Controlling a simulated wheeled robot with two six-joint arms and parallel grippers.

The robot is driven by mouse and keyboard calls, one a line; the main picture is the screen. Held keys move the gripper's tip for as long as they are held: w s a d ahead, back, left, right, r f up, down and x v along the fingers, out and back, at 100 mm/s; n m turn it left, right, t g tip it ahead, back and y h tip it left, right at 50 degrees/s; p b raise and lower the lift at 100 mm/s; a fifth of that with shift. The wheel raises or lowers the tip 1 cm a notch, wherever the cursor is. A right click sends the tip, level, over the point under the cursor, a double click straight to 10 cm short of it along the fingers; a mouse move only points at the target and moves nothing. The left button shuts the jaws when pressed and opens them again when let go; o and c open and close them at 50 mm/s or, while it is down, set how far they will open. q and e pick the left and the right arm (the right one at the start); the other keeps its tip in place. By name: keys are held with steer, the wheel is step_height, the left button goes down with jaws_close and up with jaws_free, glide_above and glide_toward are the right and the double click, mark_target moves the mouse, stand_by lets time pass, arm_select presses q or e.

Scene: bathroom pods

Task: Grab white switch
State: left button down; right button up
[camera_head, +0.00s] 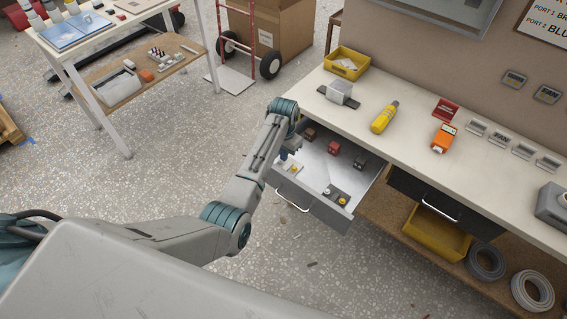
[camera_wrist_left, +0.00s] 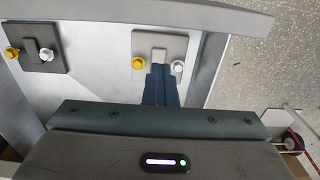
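A light switch plate in the open drawer shows in the left wrist view (camera_wrist_left: 159,48). It carries a yellow knob on the left and a small white switch (camera_wrist_left: 178,66) on the right. My left gripper (camera_wrist_left: 162,68) has its two dark fingers together, over the plate's lower middle, just left of the white switch. Nothing shows between the fingers; whether they touch the plate I cannot tell. A second, darker plate (camera_wrist_left: 38,50) with a yellow and a white knob lies to the left. In the head view my left gripper (camera_head: 288,155) reaches down into the drawer. My right gripper is out of view.
The open drawer (camera_head: 311,206) also holds several red and dark blocks along its back. The workbench above bears a yellow bin (camera_head: 346,67), a yellow bottle (camera_head: 385,117) and an orange device (camera_head: 444,138). The drawer's front wall stands close to my left gripper.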

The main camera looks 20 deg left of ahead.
arm_select(q)
step_height(320, 180, up, 3)
steer(key=shift+w+f, duration=0.1)
steer(key=shift+f, duration=0.05)
steer(key=shift+d, duration=0.1)
steer(key=shift+c, duration=2.2)
jaws_free()
